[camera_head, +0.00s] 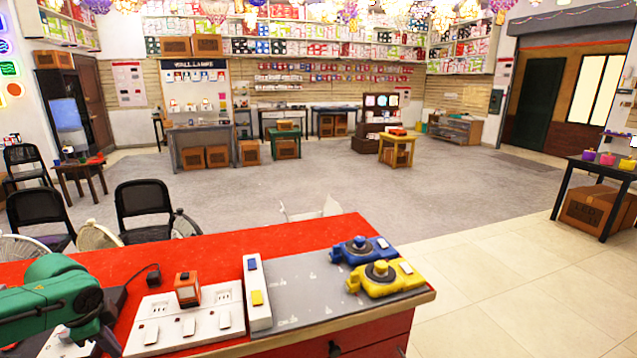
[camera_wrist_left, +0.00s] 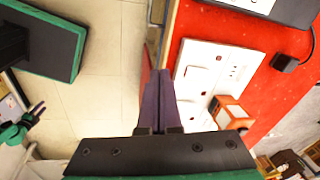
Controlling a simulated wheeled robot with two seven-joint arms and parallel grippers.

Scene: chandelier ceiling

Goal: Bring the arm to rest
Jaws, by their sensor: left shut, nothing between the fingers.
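My left arm (camera_head: 55,298), green and dark, comes in at the lower left of the head view, at the left end of the red-topped counter (camera_head: 215,250). Its fingertips cannot be made out there. In the left wrist view my left gripper (camera_wrist_left: 161,74) shows two dark fingers pressed together with nothing between them. They appear beside the counter edge, near the white socket panel. A small green part with dark prongs (camera_wrist_left: 36,112) at the left of the wrist view looks like my right gripper; its opening is unclear.
On the counter are the white socket panel (camera_head: 182,322), a small orange-brown switch box (camera_head: 187,289), a white strip (camera_head: 256,294) and a grey mat (camera_head: 302,290) with blue (camera_head: 362,250) and yellow (camera_head: 385,278) devices. Black chairs (camera_head: 145,208) stand behind.

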